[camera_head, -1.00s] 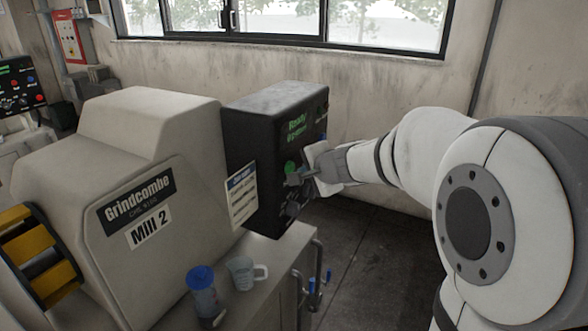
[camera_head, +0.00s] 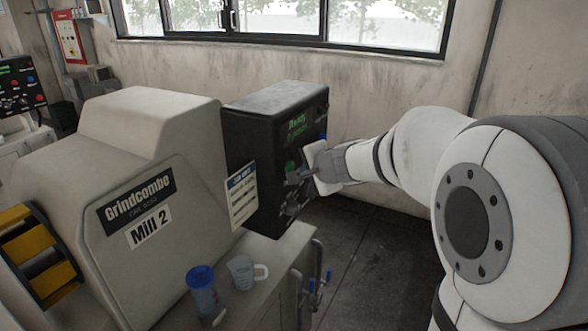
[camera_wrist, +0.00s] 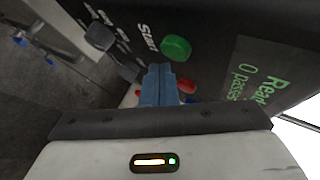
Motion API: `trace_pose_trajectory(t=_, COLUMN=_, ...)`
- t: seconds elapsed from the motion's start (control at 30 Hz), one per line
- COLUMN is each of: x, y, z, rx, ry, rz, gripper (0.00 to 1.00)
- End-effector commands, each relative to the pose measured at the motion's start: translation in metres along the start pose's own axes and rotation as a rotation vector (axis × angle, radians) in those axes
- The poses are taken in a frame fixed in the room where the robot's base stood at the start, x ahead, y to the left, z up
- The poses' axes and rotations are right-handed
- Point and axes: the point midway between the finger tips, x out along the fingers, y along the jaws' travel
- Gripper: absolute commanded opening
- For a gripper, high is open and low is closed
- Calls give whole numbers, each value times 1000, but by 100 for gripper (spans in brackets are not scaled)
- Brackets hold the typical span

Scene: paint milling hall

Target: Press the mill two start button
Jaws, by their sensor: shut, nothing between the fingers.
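The mill labelled "Mill 2" (camera_head: 150,215) stands at left in the head view, with its black control box (camera_head: 270,130) beside it. The green start button (camera_wrist: 176,47) sits on the panel in the wrist view, with the label "Start" beside it; it also shows in the head view (camera_head: 290,168). My gripper (camera_wrist: 158,70) is shut and empty. Its fingertips are at the panel, just beside and below the green button in the wrist view. I cannot tell whether they touch the panel. A red control (camera_wrist: 186,86) shows beside the fingers, partly hidden by them.
A grey knob (camera_wrist: 100,37) is on the same panel, left of the button. Pipes with blue-handled valves (camera_head: 312,286) are at the bench's right end. Another mill's panel (camera_head: 20,85) is at far left.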

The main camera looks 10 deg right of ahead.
Motion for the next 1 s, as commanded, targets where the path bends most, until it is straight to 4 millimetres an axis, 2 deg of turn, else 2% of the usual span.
trace_pose_trajectory(t=1.0, x=9, y=-6, z=6, rx=0, ry=-1, rz=0, gripper=0)
